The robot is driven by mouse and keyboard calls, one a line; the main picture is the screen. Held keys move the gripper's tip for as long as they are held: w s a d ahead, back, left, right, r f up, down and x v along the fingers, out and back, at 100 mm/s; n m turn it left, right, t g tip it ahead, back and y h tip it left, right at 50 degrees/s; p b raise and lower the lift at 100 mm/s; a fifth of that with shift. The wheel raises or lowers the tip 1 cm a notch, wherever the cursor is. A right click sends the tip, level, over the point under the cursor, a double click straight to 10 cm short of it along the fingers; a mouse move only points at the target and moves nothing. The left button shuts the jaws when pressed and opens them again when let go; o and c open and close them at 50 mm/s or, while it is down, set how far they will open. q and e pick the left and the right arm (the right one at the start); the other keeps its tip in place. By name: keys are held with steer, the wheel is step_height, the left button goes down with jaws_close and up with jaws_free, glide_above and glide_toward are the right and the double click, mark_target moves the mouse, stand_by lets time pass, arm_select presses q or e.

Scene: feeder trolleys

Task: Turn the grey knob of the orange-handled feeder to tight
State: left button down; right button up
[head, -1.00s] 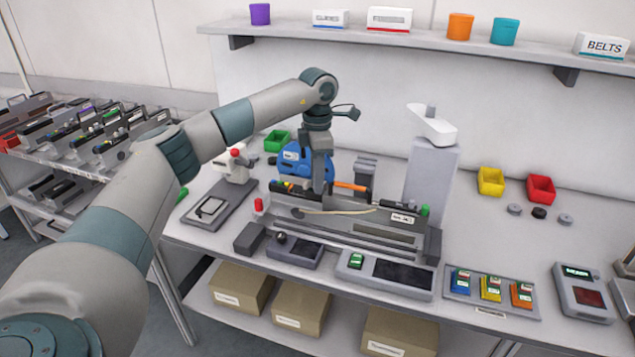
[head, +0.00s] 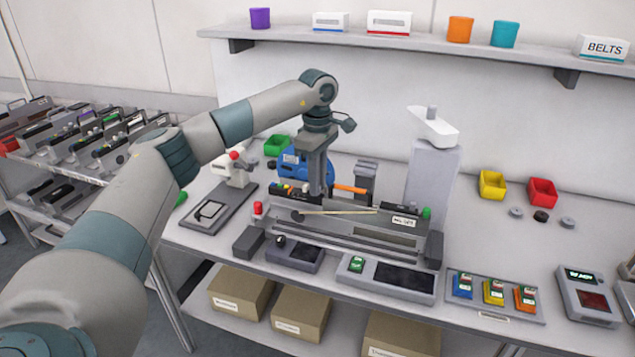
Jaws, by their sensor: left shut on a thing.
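The orange-handled feeder lies on the bench fixture, with its orange handle (head: 350,189) along the rear edge and a white label near its right end. A pale belt (head: 340,212) runs straight along its near side. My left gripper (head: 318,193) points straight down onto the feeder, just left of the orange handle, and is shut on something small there. The grey knob cannot be made out; the fingers cover that spot, so its setting cannot be read. My right gripper is out of view.
A blue reel (head: 296,160) stands close behind the gripper. A grey pillar with a white head (head: 432,127) rises to the right. A red-knobbed press (head: 235,170) stands to the left. Control panels line the front edge; the bench right of the pillar has free room.

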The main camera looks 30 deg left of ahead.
arm_select(q)
steer(key=shift+r, duration=0.1)
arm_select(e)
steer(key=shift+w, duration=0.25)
arm_select(q)
steer(key=c, duration=1.7)
jaws_free()
steer(key=shift+o, duration=0.2)
